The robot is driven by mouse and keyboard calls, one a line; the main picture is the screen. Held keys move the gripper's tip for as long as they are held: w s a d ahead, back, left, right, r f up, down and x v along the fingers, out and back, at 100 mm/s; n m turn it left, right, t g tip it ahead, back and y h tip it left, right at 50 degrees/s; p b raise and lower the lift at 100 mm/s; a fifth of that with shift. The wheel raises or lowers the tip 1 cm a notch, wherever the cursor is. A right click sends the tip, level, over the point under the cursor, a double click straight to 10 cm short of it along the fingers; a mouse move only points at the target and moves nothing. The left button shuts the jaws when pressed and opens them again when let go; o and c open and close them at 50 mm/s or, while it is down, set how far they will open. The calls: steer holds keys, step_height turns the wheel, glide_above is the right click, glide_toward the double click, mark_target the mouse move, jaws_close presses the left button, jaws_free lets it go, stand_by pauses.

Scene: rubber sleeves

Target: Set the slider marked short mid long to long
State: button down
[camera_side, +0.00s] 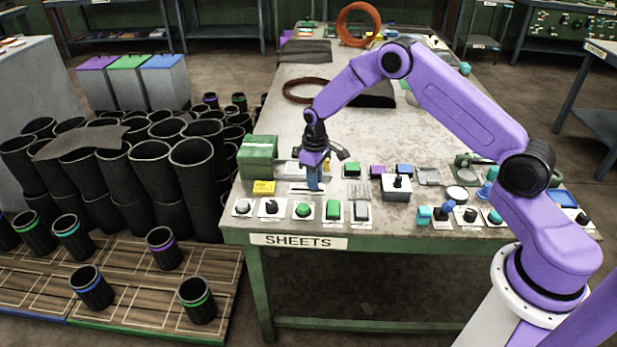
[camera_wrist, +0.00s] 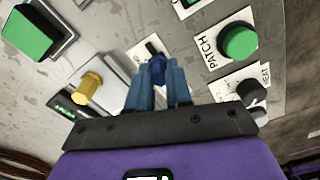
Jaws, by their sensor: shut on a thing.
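The slider is a pale plate with a dark slot (camera_wrist: 151,48) in the wrist view. Its blue knob (camera_wrist: 158,68) sits between the fingers of my gripper (camera_wrist: 161,86). The blue fingers are shut on the knob, and the slot runs on past it toward the top of the picture. In the side view my gripper (camera_side: 314,184) points down at the slider plate (camera_side: 299,189) near the table's front left. The fingers cover the knob there. The short, mid and long marks are hidden or too small to read.
In the wrist view a green PATCH button (camera_wrist: 240,42) and a black knob (camera_wrist: 252,92) lie right. A yellow knob (camera_wrist: 88,88) and a green rocker (camera_wrist: 30,35) lie left. In the side view a green box (camera_side: 258,156) stands left of my gripper.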

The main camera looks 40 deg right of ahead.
mark_target(320, 191)
steer(key=shift+s+d, duration=0.55)
steer(key=shift+s, duration=0.05)
steer(key=c, duration=1)
jaws_free()
steer(key=shift+d, duration=0.1)
steer(key=shift+c, duration=0.2)
steer(key=shift+r, duration=0.1)
steer(key=shift+w+r, duration=0.1)
steer(key=shift+r, duration=0.3)
step_height(320, 191, up, 16)
steer(key=shift+r, duration=0.2)
